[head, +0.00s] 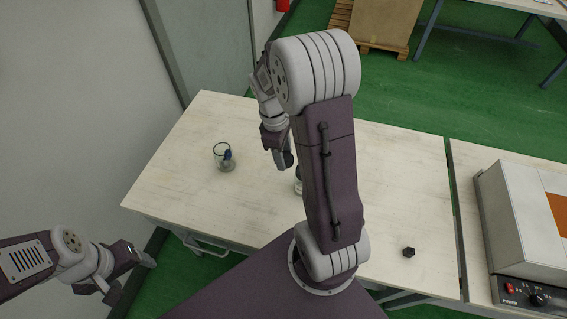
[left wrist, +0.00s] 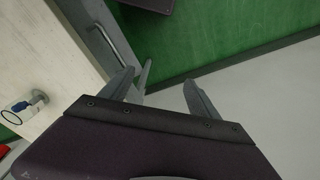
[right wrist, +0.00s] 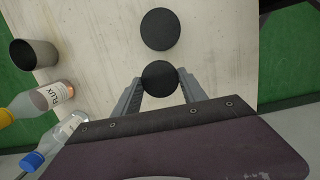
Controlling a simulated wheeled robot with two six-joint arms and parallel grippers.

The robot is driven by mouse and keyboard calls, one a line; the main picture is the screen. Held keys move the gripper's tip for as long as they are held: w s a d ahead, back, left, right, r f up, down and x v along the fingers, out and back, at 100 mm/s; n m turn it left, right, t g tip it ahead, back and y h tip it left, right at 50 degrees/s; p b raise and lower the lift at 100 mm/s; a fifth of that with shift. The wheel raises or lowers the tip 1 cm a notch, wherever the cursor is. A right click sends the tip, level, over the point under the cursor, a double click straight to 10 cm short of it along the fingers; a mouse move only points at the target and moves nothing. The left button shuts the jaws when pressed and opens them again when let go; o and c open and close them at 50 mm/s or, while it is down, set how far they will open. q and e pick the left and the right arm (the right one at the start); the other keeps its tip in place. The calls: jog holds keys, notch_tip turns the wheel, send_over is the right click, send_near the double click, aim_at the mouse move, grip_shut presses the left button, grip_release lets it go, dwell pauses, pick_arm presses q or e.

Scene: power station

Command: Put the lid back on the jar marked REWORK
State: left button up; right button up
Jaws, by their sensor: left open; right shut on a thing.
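My right gripper (head: 276,157) is shut on a round black lid (right wrist: 160,78) and holds it above the table; the lid's edge shows dark in the head view (head: 288,159). A clear glass jar (head: 224,158) with something blue in or on it stands on the table, left of the right gripper. A second black disc (right wrist: 161,29) shows just beyond the held lid in the right wrist view; I cannot tell what is under it. No REWORK marking is readable. My left gripper (head: 132,279) is open and empty, off the table's left front corner.
The right wrist view shows a grey cup (right wrist: 35,54), a bottle labelled FLUX (right wrist: 52,95) and a blue-capped bottle (right wrist: 60,140). A small black piece (head: 408,252) lies at the table's front right. A grey box device (head: 510,225) stands further right. My right arm hides the table's middle.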

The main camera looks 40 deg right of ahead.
notch_tip(320, 180, up, 7)
jog(key=shift+r+p, duration=0.1)
jog(key=shift+p, duration=0.45)
